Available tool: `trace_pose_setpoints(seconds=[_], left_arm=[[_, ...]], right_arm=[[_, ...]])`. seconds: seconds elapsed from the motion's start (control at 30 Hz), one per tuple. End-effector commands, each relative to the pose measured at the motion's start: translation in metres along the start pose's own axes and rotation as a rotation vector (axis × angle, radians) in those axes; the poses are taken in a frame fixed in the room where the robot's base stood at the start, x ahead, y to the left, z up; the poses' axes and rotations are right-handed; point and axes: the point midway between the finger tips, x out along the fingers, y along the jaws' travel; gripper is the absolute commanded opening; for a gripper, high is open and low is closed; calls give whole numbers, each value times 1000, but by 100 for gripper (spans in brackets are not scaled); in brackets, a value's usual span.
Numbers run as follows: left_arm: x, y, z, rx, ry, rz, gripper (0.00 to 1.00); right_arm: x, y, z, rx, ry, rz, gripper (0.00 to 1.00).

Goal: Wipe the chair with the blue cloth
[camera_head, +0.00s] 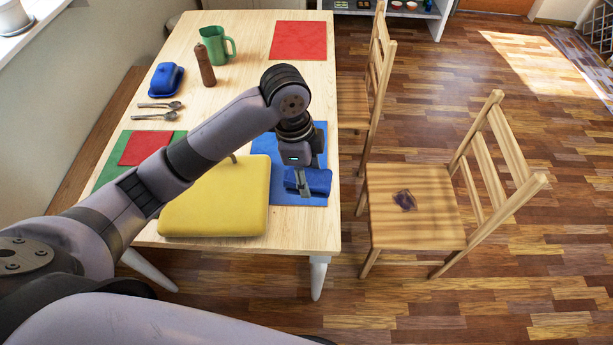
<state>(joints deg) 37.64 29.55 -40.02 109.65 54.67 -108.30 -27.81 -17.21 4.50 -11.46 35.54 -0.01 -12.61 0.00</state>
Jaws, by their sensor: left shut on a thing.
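The blue cloth (318,181) is a dark blue folded piece over the blue placemat (312,140) at the table's right edge. My left gripper (303,188) points down and is shut on the blue cloth. I cannot tell whether the cloth still touches the placemat. The wooden chair (400,225) stands on the floor to the right of the table, its back to the right. A dark stain (405,200) lies on its seat. My right gripper is not in view.
A yellow cushion (220,200) lies left of my left gripper. A second chair (355,105) stands at the table's right side. Floor right is clear.

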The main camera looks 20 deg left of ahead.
Motion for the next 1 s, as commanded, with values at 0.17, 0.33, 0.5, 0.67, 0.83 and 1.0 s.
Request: trace_pose_setpoints(seconds=[0.17,0.33,0.5,0.67,0.83,1.0], left_arm=[[0,0,0,0,0,0,37],[0,0,0,0,0,0,26],[-1,-1,0,-19,-1,-4,23],[-12,-6,5,-174,-13,-31,23],[-32,-10,14,-498,-25,-81,23],[-52,-12,26,-856,-25,-135,23]], right_arm=[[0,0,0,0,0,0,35],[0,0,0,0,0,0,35],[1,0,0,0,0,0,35],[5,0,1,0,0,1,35],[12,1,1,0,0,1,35],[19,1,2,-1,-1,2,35]])
